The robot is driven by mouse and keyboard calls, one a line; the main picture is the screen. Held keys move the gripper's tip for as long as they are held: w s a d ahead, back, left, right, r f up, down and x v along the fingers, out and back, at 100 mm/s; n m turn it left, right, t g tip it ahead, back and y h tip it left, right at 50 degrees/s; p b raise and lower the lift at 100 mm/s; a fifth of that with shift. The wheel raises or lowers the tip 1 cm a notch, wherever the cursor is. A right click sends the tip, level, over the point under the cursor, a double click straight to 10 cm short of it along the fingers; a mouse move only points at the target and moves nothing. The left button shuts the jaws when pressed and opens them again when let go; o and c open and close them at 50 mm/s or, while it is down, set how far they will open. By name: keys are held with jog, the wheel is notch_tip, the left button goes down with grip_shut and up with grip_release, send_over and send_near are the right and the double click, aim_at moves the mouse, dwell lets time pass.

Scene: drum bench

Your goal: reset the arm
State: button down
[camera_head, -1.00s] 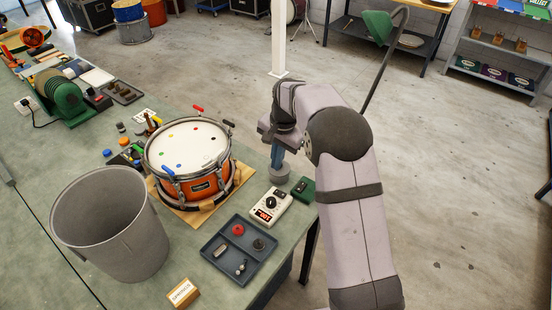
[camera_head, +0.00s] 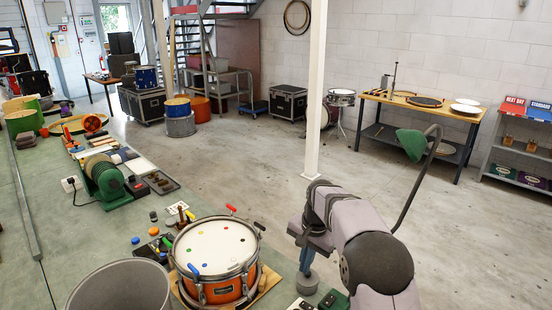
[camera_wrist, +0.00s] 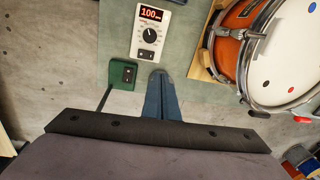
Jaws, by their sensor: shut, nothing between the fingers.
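My gripper (camera_head: 306,270) is at the lower middle of the head view, at the bench edge just right of the drum, pointing down. Its fingers are blue and closed together with nothing between them. In the wrist view my gripper (camera_wrist: 160,85) shows its fingers together below the white metronome box (camera_wrist: 157,30), which reads 100. The snare drum (camera_head: 215,255), orange with a white head and coloured dots, sits on a wooden board to the left of my gripper. The green box (camera_wrist: 122,75) is beside the fingers in the wrist view.
A grey bin (camera_head: 120,290) stands at the bench's lower left. A green coil-like machine (camera_head: 104,180) and small tools lie farther back on the green bench (camera_head: 60,240). A white post (camera_head: 316,90) rises beyond. The floor (camera_head: 250,150) right of the bench is mostly clear.

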jog(key=s+d+f+n+g, duration=0.2)
jog(key=s+f+n, duration=0.5)
jog(key=s+f, duration=0.4)
jog(key=s+d+r+n+g+h, duration=0.1)
jog(key=s+r, duration=0.1)
jog(key=s, duration=0.8)
jog(key=s+d+r, duration=0.1)
jog(key=s, duration=0.9)
jog(key=r, duration=0.1)
jog(key=r+t, duration=0.1)
jog(key=r, duration=0.1)
jog(key=r+t, duration=0.1)
jog(key=r, duration=0.1)
jog(key=shift+s+d, duration=0.15)
jog(key=shift+d, duration=0.15)
dwell(0.6)
